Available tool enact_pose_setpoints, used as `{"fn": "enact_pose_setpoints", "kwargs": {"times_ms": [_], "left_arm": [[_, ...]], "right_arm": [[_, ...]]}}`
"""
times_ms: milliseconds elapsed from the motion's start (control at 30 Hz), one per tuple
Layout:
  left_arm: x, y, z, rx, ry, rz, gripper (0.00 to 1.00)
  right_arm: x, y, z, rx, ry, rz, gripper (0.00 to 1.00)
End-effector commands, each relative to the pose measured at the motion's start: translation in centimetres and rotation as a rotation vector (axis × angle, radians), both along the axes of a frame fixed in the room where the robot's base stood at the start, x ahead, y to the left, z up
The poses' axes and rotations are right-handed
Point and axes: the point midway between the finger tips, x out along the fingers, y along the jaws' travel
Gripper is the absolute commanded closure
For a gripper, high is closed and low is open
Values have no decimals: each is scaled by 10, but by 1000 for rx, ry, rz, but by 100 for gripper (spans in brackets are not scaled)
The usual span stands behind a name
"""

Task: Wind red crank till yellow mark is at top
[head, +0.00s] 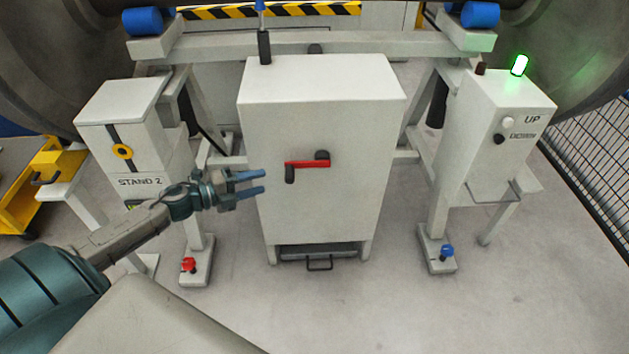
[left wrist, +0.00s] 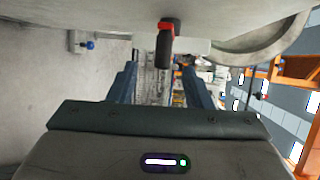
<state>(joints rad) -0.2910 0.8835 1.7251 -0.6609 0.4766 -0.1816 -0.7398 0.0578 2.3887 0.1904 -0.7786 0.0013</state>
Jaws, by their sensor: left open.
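The red crank (head: 308,164) is on the front of the white cabinet (head: 320,100). Its red arm lies nearly level, with a dark hub at its right end and a black handle (head: 290,174) hanging at its left end. My left gripper (head: 264,181) is open and empty, just left of the handle and apart from it. In the left wrist view the black handle (left wrist: 165,50) shows beyond and between the two blue fingers (left wrist: 160,72), near the top. I cannot make out a yellow mark on the crank. My right gripper is not in view.
Stand 2 (head: 124,110) with a yellow ring is at left, beside a yellow cart (head: 30,190). A control box (head: 505,130) with a lit green lamp (head: 519,65) is at right. Red (head: 188,265) and blue (head: 446,251) knobs sit on low feet. The front floor is clear.

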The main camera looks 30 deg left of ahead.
Motion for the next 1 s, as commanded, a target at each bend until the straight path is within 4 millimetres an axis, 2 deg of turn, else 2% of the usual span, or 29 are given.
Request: {"fn": "enact_pose_setpoints", "kwargs": {"times_ms": [267,433,800,1000], "left_arm": [[8,-12,3,14,-17,-27,55],[25,-23,1,11,-16,-24,55],[70,-55,-7,11,-15,-22,55],[84,-65,-11,14,-12,-23,55]], "right_arm": [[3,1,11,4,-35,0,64],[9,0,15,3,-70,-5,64],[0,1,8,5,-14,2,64],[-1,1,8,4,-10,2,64]]}}
